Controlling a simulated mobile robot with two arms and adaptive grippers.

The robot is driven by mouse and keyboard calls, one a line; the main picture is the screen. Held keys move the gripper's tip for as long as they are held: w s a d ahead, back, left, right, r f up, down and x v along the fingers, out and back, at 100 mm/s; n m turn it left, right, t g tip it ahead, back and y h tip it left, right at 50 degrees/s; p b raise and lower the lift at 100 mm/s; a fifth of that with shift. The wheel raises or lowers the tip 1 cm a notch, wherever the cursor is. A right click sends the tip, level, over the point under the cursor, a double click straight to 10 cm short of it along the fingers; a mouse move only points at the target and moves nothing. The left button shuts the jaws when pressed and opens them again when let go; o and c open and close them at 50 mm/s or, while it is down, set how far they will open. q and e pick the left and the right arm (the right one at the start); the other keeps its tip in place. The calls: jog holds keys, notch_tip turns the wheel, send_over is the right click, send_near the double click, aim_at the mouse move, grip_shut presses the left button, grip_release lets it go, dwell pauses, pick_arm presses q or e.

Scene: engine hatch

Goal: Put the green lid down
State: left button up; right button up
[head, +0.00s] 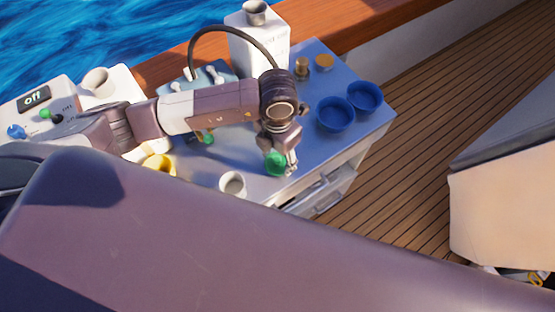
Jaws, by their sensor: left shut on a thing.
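The green lid (274,164) is near the front edge of the blue-grey worktop (300,86). My left gripper (287,164) points down and is shut on the lid, partly covering it. I cannot tell whether the lid touches the worktop or is just above it. My right gripper is not in view.
A white open cup (233,184) stands left of the lid. Two blue bowls (335,113) sit to the right. Two brass pieces (302,67) and a white canister (258,42) with a black hose are behind. A yellow ring (160,165) lies left. A drawer (325,195) shows below the front edge.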

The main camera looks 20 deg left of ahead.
aim_at(277, 161)
pick_arm(q)
notch_tip(277, 161, down, 2)
jog(key=shift+f, duration=0.3)
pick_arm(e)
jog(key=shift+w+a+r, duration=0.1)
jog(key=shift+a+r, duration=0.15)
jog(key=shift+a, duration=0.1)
pick_arm(q)
jog(key=shift+f, duration=0.1)
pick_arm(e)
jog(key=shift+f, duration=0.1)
pick_arm(q)
jog(key=shift+f, duration=0.15)
jog(key=o, duration=0.7)
jog(key=shift+o, duration=0.2)
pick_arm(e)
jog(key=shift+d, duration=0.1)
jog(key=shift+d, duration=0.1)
